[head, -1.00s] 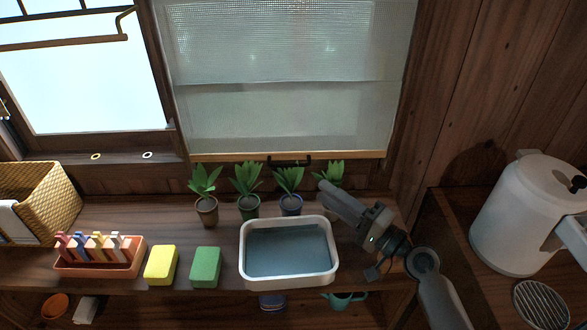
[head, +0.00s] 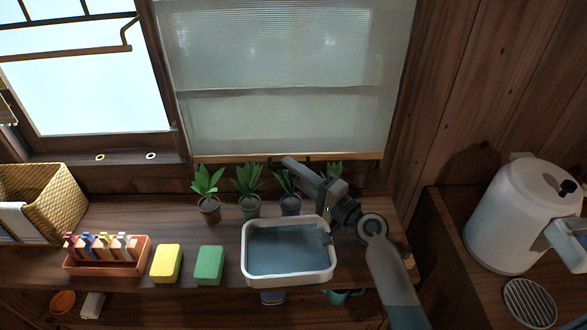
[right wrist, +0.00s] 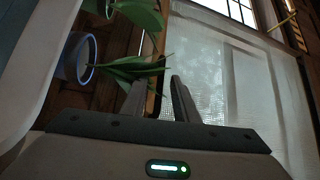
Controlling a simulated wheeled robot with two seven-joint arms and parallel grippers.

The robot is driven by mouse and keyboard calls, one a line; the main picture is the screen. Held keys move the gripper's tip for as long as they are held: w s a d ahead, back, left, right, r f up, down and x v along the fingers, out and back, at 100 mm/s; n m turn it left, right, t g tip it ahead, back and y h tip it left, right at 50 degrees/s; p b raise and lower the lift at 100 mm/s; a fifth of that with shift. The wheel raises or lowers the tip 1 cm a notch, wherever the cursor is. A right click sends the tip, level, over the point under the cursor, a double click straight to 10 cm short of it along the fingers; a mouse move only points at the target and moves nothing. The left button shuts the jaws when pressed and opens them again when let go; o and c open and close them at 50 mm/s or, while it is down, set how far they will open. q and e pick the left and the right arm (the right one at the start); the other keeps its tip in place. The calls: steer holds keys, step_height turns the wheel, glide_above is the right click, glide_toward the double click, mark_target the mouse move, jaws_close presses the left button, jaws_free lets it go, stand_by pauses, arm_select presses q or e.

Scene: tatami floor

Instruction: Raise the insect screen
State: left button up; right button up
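The insect screen (head: 280,100) is a pale translucent mesh panel, lowered over the right-hand window. A wooden bar (head: 225,158) runs along its bottom edge. A dark handle on the bar's middle is mostly hidden behind my right gripper (head: 290,163). That gripper reaches up and left over the white basin, with its fingertips close to the bar. In the right wrist view the two fingers (right wrist: 158,82) stand apart with a gap between them, and the screen (right wrist: 235,75) is beyond. I cannot tell whether they touch the handle. My left gripper is not in view.
Several potted plants (head: 249,185) stand on the shelf below the screen, close to my right gripper. A white water basin (head: 245,275) is under my wrist. Sponges (head: 209,264), a peg tray (head: 80,270) and a basket (head: 60,205) are left; a white kettle (head: 515,220) is right.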

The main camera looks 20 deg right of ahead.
jaws_close()
stand_by(1.5)
